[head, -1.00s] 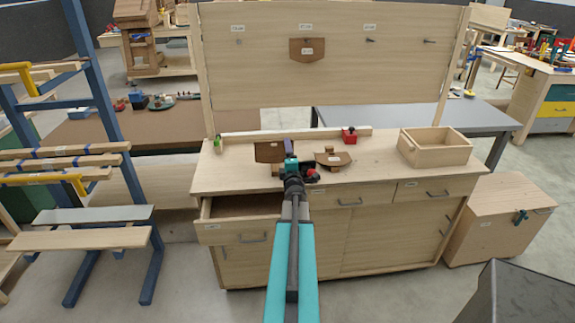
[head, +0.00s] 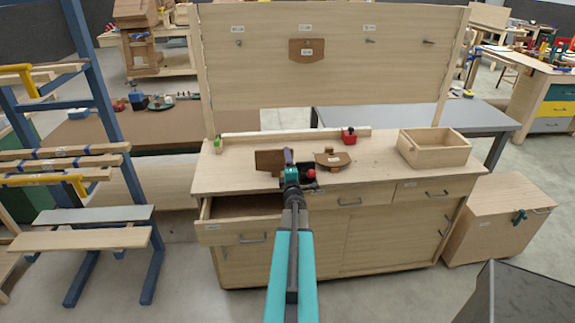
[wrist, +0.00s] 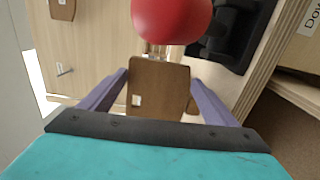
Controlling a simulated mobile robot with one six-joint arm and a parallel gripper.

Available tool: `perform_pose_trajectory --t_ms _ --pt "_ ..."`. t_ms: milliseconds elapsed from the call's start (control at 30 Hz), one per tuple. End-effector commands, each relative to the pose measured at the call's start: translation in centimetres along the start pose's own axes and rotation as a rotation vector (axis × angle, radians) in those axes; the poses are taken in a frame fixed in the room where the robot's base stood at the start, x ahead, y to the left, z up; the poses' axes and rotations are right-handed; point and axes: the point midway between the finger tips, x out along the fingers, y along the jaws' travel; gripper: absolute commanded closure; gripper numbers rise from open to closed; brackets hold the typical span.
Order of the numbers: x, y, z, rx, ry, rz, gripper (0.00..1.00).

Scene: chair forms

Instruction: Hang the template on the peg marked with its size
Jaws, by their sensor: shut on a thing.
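My gripper (head: 289,157) is over the front of the workbench, its purple fingers closed on a brown template (head: 269,160). In the wrist view the held template (wrist: 160,83) sits between the two fingers; its small white label is too small to read. The upright board (head: 330,80) behind the bench has pegs in a row: a left peg (head: 239,43), a right peg (head: 370,41) and a far right peg (head: 428,41). Another brown template (head: 307,50) hangs between the left and right pegs. Small labels above the pegs are unreadable.
A curved brown piece (head: 333,160) lies on the bench right of my gripper. A red knob (head: 311,174) on a black base is close beside it.

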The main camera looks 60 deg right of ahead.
Motion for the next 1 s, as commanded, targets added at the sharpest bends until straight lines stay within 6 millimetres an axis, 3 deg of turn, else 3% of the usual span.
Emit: perform_pose_trajectory --t_ms 467,500,567,1000 --pt "-0.02 -0.40 0.01 0.001 0.000 0.000 0.45" --pt "-0.02 -0.31 0.02 0.001 -0.001 0.000 0.11" --pt "-0.01 -0.31 0.02 0.001 -0.001 -0.001 0.01" --pt "-0.01 0.02 0.05 0.001 -0.001 -0.001 0.00"
